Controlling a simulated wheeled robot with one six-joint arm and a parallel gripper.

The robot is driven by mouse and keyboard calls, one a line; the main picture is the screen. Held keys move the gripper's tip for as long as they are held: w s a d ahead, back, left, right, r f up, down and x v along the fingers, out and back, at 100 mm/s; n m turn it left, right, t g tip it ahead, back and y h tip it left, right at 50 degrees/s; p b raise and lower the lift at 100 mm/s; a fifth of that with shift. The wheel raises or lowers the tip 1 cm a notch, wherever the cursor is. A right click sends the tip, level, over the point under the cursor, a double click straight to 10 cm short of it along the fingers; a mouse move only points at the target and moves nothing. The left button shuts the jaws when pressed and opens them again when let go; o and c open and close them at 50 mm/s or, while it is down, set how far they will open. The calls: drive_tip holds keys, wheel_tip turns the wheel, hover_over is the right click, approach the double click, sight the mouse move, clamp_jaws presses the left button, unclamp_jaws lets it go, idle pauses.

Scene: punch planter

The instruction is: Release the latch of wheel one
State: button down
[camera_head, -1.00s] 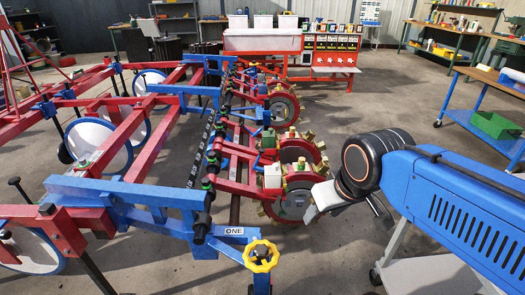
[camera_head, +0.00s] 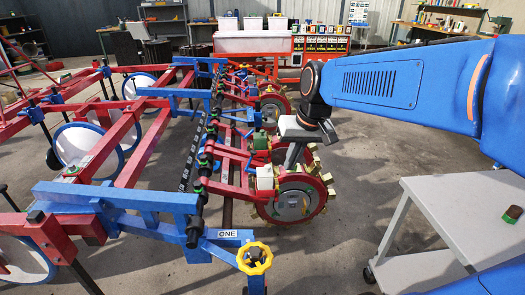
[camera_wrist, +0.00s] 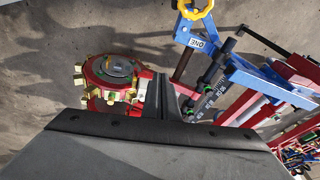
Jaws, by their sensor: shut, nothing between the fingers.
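The punch wheel (camera_head: 296,204) nearest the ONE label (camera_head: 228,234) is red with a grey hub and brass-coloured blocks around its rim. I take it for wheel one; I cannot clearly pick out its latch. A wheel of this kind (camera_wrist: 112,70) also shows in the wrist view, left of the fingers. My gripper (camera_head: 291,158) hangs over the far upper side of the wheel in the head view, and its tips are hard to see there. In the wrist view my gripper (camera_wrist: 164,84) has its fingers together and empty. I cannot tell whether it touches anything.
A yellow hand knob (camera_head: 254,258) stands on the blue frame end (camera_head: 120,198) at the front. More punch wheels (camera_head: 273,108) sit behind along the dark bar. A grey trolley (camera_head: 455,208) stands at the right. Bare concrete floor lies between trolley and machine.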

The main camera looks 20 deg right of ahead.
drive_tip(key=w+d+f+m+y, duration=0.1)
drive_tip(key=w+d+f, duration=0.4)
drive_tip(key=w, duration=0.7)
drive_tip(key=w+d+f+m+y, duration=0.1)
drive_tip(key=w+d+f, duration=0.3)
drive_tip(key=w, duration=0.9)
drive_tip(key=w+d+f+m+g+y, duration=0.1)
drive_tip(key=w+d+f, duration=0.4)
drive_tip(key=w, duration=0.8)
drive_tip(key=shift+w+d+f+m+y, duration=0.2)
drive_tip(key=shift+d+f+m+y, duration=0.2)
drive_tip(key=shift+f+m, duration=0.25)
drive_tip(key=x, duration=0.9)
drive_tip(key=shift+s+a+f, duration=0.1)
drive_tip(key=shift+a+f, duration=0.05)
drive_tip(key=shift+f, duration=0.2)
drive_tip(key=shift+w+a+r, duration=0.1)
drive_tip(key=shift+w+a, duration=0.2)
drive_tip(key=shift+a, duration=0.3)
drive_tip(key=shift+w+a+r, duration=0.1)
drive_tip(key=shift+w+a, duration=0.2)
drive_tip(key=shift+a, duration=0.3)
drive_tip(key=shift+w+a+r, duration=0.15)
drive_tip(key=shift+w+a, duration=0.15)
drive_tip(key=shift+a, duration=0.3)
drive_tip(key=shift+a, duration=0.15)
